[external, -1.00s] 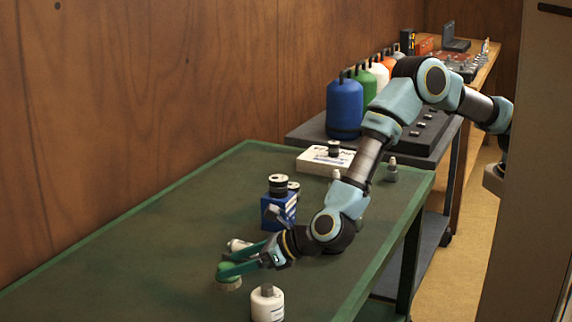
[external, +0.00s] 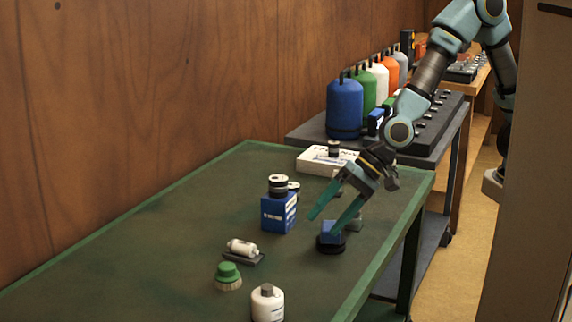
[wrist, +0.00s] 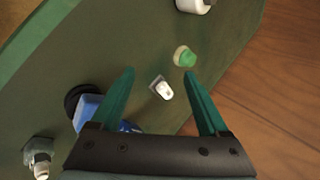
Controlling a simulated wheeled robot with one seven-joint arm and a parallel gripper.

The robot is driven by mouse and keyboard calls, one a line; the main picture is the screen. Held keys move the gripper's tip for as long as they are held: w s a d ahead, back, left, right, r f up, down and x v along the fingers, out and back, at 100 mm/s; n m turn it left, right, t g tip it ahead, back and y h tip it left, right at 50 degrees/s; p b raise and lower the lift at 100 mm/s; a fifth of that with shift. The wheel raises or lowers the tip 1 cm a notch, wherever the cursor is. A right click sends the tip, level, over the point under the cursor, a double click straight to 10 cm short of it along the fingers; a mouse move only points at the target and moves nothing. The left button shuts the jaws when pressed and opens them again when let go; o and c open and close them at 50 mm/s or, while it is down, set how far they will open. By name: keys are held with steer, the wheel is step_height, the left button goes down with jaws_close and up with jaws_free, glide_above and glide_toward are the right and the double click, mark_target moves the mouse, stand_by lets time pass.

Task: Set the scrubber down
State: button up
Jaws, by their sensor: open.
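The scrubber (external: 228,277), a small brush with a green knob and pale bristles, stands upright on the green-topped table. In the wrist view the scrubber (wrist: 184,57) lies ahead, slightly beyond the right fingertip. My gripper (external: 326,222) is open with nothing held between its green fingers. It is above the table, to the right of the scrubber and clear of it. The open gripper (wrist: 160,74) also shows in the wrist view.
Near the scrubber are a white cylinder on a dark base (external: 243,250) and a white bottle (external: 267,304). A blue box (external: 278,214) stands farther back. A dark round-based object with a blue top (external: 331,238) is just below my fingers. The left table area is clear.

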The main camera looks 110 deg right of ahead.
steer(key=s+d+n+g, duration=0.3)
steer(key=s+n, duration=0.5)
steer(key=s, duration=0.5)
steer(key=s+d+n+g, duration=0.3)
steer(key=s+n, duration=0.4)
steer(key=s, duration=0.6)
steer(key=shift+s+d+f+n+g+p, duration=0.3)
steer(key=shift+s+d+f+n, duration=0.1)
steer(key=shift+d, duration=0.1)
